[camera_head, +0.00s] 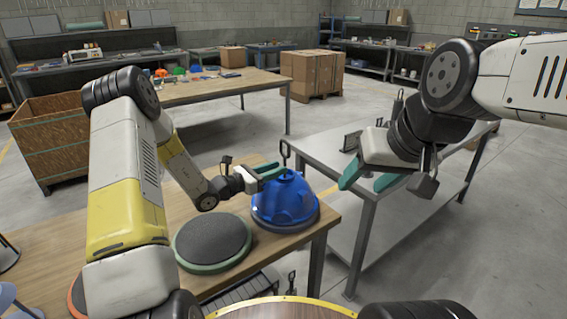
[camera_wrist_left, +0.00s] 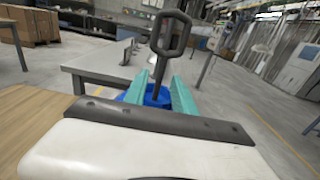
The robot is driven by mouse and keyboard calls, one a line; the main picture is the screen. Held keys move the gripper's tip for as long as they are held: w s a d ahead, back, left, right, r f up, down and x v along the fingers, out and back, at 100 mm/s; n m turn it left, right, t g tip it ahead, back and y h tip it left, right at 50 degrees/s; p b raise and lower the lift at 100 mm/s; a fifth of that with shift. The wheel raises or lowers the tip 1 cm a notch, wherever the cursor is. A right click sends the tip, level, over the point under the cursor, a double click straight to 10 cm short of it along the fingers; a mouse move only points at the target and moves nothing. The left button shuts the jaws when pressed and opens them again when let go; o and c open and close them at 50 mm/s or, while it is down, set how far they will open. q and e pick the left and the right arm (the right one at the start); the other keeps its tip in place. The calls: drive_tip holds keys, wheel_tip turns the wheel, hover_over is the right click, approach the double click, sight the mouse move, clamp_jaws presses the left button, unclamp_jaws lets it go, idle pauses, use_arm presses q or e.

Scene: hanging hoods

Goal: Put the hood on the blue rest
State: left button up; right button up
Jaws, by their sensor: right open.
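The blue dome-shaped hood (camera_head: 285,203) sits upright on a dark round base at the right end of the wooden table (camera_head: 318,240). A thin dark stem with a loop on top (camera_head: 285,152) rises from it; the loop is large in the left wrist view (camera_wrist_left: 170,35). My left gripper (camera_head: 278,174) is at the stem, just above the dome. In the left wrist view its teal fingers (camera_wrist_left: 160,90) stand apart on either side of the stem, with gaps showing. My right gripper (camera_head: 367,182) is open and empty, right of the hood. The base's rim colour is unclear.
A green-rimmed round rest (camera_head: 213,243) lies empty left of the hood. An orange-rimmed rest (camera_head: 75,296) is partly hidden behind my left arm. A grey metal table (camera_head: 345,190) stands to the right, across a gap. Cardboard boxes (camera_head: 312,73) are farther back.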

use_arm(q)
drive_tip(key=v, duration=0.8)
drive_tip(key=s+d+r+m+g+y, duration=0.1)
drive_tip(key=s+d+r+m+g, duration=0.2)
drive_tip(key=s+r+m+g, duration=0.45)
drive_tip(key=s+d+r+m+g+y, duration=0.2)
drive_tip(key=s+d+r+m, duration=0.2)
drive_tip(key=s+m, duration=0.45)
drive_tip(key=s+a+r+m+t+y, duration=0.2)
drive_tip(key=s+a+r+m+y, duration=0.1)
drive_tip(key=s, duration=0.4)
drive_tip(key=s+a+r+m+t+y, duration=0.3)
drive_tip(key=s+a+r+m+y, duration=0.1)
drive_tip(key=s+a+m+y, duration=0.2)
drive_tip(key=s+a, duration=0.1)
drive_tip(key=a, duration=0.1)
drive_tip(key=shift+a+m, duration=0.3)
drive_tip(key=shift+m, duration=0.1)
